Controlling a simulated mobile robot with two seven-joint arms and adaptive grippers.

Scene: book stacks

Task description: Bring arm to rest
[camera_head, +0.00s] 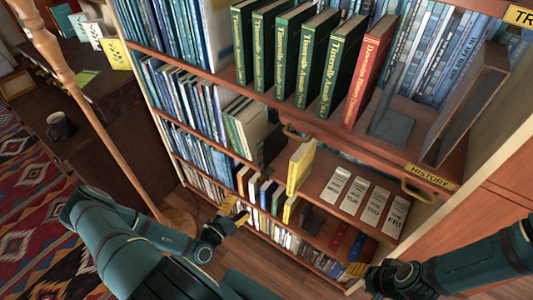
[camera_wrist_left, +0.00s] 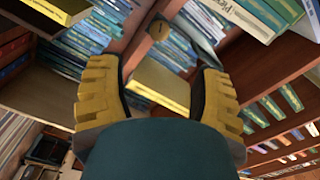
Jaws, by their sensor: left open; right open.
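My left gripper (camera_head: 233,216) is low in front of the bookcase in the head view, its yellow fingers at the lower shelves. In the left wrist view its two ridged yellow fingers (camera_wrist_left: 160,98) stand wide apart with nothing gripped. A yellow surface (camera_wrist_left: 160,88), perhaps a book, shows beyond the gap between them. My right gripper (camera_head: 358,270) is at the lower right of the head view, in front of the bookcase. Its yellow fingertips show partly, and no object is seen in it.
A yellow book (camera_head: 301,167) stands on a pulled-out shelf beside several printed cards (camera_head: 369,205). Green books (camera_head: 312,60) and a red book (camera_head: 369,68) stand above. A wooden pole (camera_head: 92,110) rises left of the bookcase. A dark mug (camera_head: 60,126) sits on the left-hand table.

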